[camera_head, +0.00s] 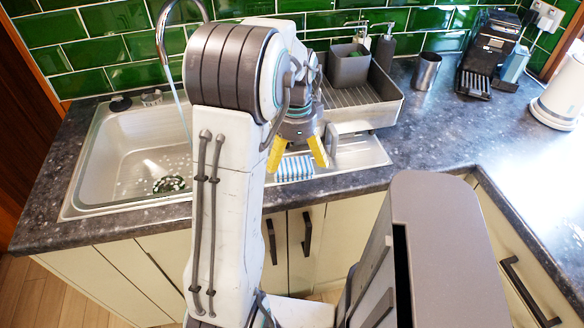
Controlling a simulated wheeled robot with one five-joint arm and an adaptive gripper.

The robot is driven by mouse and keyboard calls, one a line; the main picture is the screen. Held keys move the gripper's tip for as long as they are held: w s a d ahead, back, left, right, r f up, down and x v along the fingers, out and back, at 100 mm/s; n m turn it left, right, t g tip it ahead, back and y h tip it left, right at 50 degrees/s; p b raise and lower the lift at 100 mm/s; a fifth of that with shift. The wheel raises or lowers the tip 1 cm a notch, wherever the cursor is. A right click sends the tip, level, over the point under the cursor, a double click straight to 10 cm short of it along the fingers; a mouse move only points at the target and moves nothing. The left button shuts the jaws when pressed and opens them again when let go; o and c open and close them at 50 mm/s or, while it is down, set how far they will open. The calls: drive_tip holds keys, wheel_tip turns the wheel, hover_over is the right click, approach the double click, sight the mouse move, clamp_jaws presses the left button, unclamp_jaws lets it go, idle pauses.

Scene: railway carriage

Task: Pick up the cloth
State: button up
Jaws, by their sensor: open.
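The cloth (295,168) is blue and white striped and lies on the sink's drainer area near the counter's front edge. My gripper (297,158) has two yellow fingertips pointing down, spread apart. It is open, and the cloth shows between and below the fingertips. I cannot tell whether the fingertips touch the cloth. My own arm hides part of the area to the left of the cloth.
A sink basin (105,165) with running water is at left. A dish rack (372,112) holding a grey caddy (348,68) stands behind the cloth. A metal cup (426,72), a coffee machine (488,55) and a white kettle (562,95) are at right. The right counter is mostly clear.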

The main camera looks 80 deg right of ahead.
sight(294, 168)
drive_tip(key=shift+w+a+f, duration=0.15)
drive_tip(key=shift+f, duration=2.15)
drive_tip(key=shift+c, duration=0.3)
drive_tip(key=c, duration=1)
